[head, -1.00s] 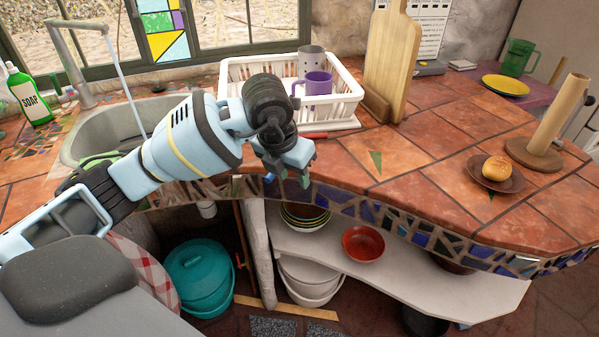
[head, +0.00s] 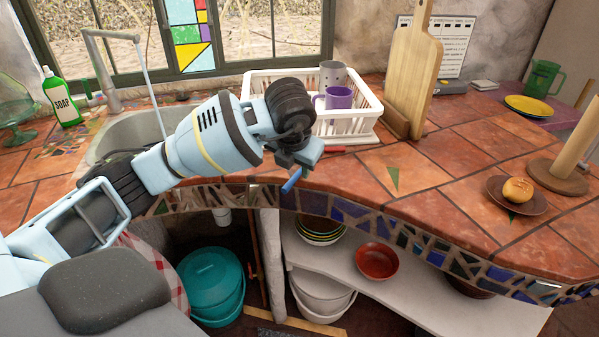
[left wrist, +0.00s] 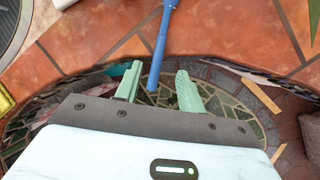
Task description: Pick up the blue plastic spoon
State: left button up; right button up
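The blue plastic spoon shows in the left wrist view (left wrist: 162,42) as a blue handle running down from the top edge, over the tiles and past the counter's rim. Its lower end lies between the two green fingertips of my left gripper (left wrist: 158,88), with a gap on each side. The gripper is open. In the head view my left gripper (head: 298,164) is at the counter's front edge, and a short piece of the spoon (head: 292,181) shows just below it. The rest of the spoon is hidden there. My right gripper is not in view.
A white dish rack (head: 362,118) with a purple mug (head: 338,97) stands behind the gripper. A red object (head: 340,149) lies in front of the rack. A cutting board (head: 414,75) stands to the right. The tiled counter (head: 440,165) right of the gripper is mostly clear.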

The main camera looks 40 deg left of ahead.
aim_at(295, 176)
pick_arm(q)
jog(key=x, duration=0.4)
jog(key=shift+w+a, duration=0.1)
jog(key=shift+a, duration=0.05)
jog(key=shift+f, duration=0.1)
jog(key=shift+f, duration=0.2)
grip_shut()
dwell(0.3)
